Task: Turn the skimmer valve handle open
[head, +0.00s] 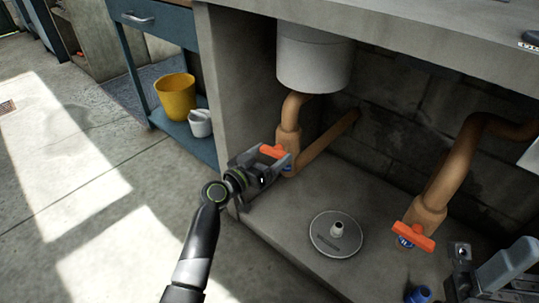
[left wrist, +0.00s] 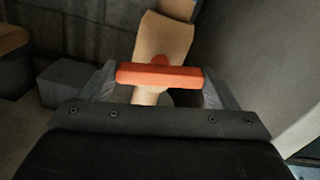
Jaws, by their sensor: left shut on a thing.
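An orange valve handle (head: 271,151) sits on the tan pipe (head: 289,138) below a white cylinder, at the left of the recess under the counter. My left gripper (head: 274,158) is shut on this handle, one finger at each end. In the left wrist view the handle (left wrist: 160,76) lies level between the fingers, crosswise to the tan pipe (left wrist: 160,45) behind it. A second orange handle (head: 413,237) is on the right-hand pipe (head: 450,178), free of any gripper. Both valves carry small blue tags; I cannot read which is the skimmer's.
A white cylinder (head: 313,62) hangs above the left pipe. A round lid (head: 336,234) lies on the recess floor. The recess side wall (head: 233,95) is close to my left gripper. Yellow (head: 176,97) and white (head: 200,123) buckets stand left.

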